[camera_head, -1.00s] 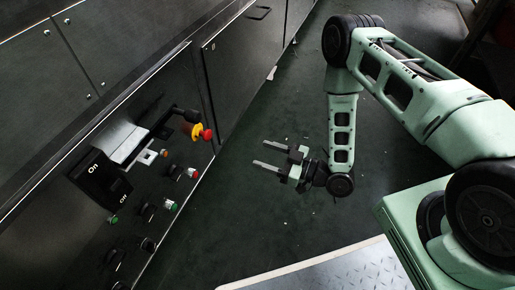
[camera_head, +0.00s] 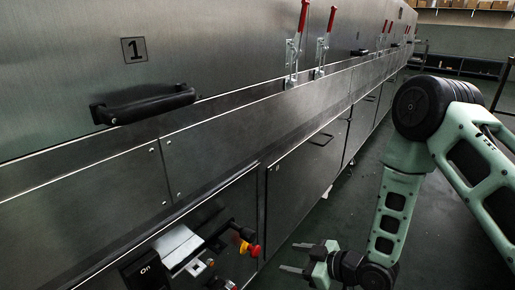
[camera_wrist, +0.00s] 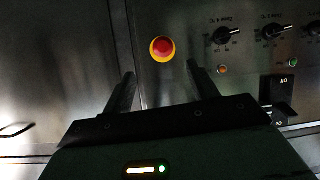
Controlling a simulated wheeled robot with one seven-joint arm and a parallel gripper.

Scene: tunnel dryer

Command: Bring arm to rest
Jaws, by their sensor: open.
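My gripper (camera_head: 300,257) is open and empty at the bottom of the head view, over the floor and to the right of the control panel. Its two fingers point left towards the panel, apart from it. In the wrist view my gripper (camera_wrist: 162,90) shows two dark, spread fingers with nothing between them. The red emergency stop button (camera_wrist: 163,48) on its yellow base lies beyond and between the fingertips. The same button shows in the head view (camera_head: 250,248). My arm is bent, with its elbow high at the right.
The dryer's metal wall (camera_head: 240,130) runs along the left, with a black handle (camera_head: 145,103) and red-handled latches (camera_head: 303,16) standing out. A black On switch (camera_head: 147,272) is on the panel. Dark floor (camera_head: 345,200) lies open between wall and arm.

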